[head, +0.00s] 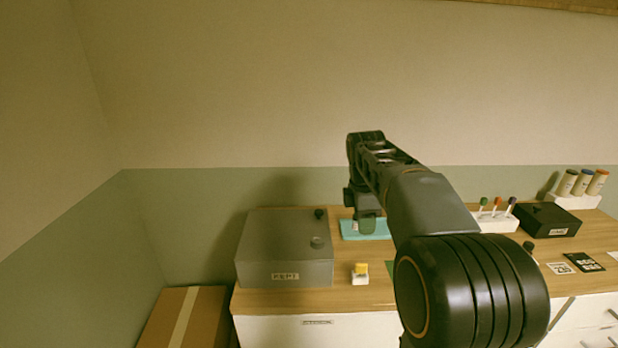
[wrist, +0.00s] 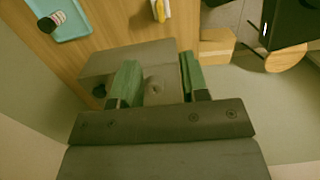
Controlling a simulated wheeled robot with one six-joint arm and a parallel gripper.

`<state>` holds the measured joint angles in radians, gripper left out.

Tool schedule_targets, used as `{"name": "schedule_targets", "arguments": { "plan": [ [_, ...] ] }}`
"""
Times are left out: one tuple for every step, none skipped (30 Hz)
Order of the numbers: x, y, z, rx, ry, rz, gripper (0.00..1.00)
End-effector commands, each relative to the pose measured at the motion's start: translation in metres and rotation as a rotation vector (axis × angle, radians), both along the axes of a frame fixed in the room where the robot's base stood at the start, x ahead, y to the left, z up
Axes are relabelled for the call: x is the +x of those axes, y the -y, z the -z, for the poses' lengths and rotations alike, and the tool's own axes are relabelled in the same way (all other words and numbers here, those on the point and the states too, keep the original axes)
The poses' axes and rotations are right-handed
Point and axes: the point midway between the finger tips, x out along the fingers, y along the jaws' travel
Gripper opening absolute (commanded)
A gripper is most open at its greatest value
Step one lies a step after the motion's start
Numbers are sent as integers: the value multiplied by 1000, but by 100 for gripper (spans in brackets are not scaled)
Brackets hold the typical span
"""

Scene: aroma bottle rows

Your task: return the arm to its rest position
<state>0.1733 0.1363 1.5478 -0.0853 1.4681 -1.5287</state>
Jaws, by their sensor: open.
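My arm reaches out over the counter in the head view, with my gripper (head: 362,212) at its far end, in front of the teal tray (head: 381,235). In the wrist view my gripper (wrist: 160,84) shows two green fingers spread apart, with nothing held between them. The grey box (wrist: 122,58) lies beyond and below the fingers there. A small dark bottle (wrist: 53,21) stands on the teal tray (wrist: 78,28) at the upper left of the wrist view. My arm hides part of the counter behind it in the head view.
The grey box (head: 283,255) with knobs stands on the wooden counter (head: 335,302) at left. A yellow-topped item (head: 360,273) sits beside it. A cardboard box (head: 188,318) is lower left. A white rack (head: 497,224), black box (head: 548,220) and several capped bottles (head: 583,182) stand right.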

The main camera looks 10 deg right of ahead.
Motion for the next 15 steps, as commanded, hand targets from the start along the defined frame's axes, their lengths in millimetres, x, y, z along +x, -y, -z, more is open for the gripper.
{"name": "schedule_targets", "arguments": {
  "plan": [
    [0, 0, 0, 0, 1, 11, 41],
    [0, 0, 0, -1, 3, 27, 41],
    [1, 0, 0, -3, 11, 59, 41],
    [2, 0, 0, -3, 22, 94, 41],
    [4, 1, 1, -5, 37, 138, 41],
    [6, 0, 5, -4, 54, 212, 41],
    [7, 0, 11, -2, 61, 278, 41],
    [6, -1, 19, 2, 67, 351, 41],
    [3, -2, 29, 6, 80, 457, 41],
    [-2, -5, 35, 11, 95, 542, 41],
    [-8, -8, 40, 18, 112, 628, 41],
    [-18, -14, 47, 30, 138, 741, 41],
    [-26, -18, 52, 42, 157, 826, 41],
    [-35, -24, 56, 55, 176, 907, 41],
    [-49, -32, 61, 76, 203, 1013, 41]
  ]
}}
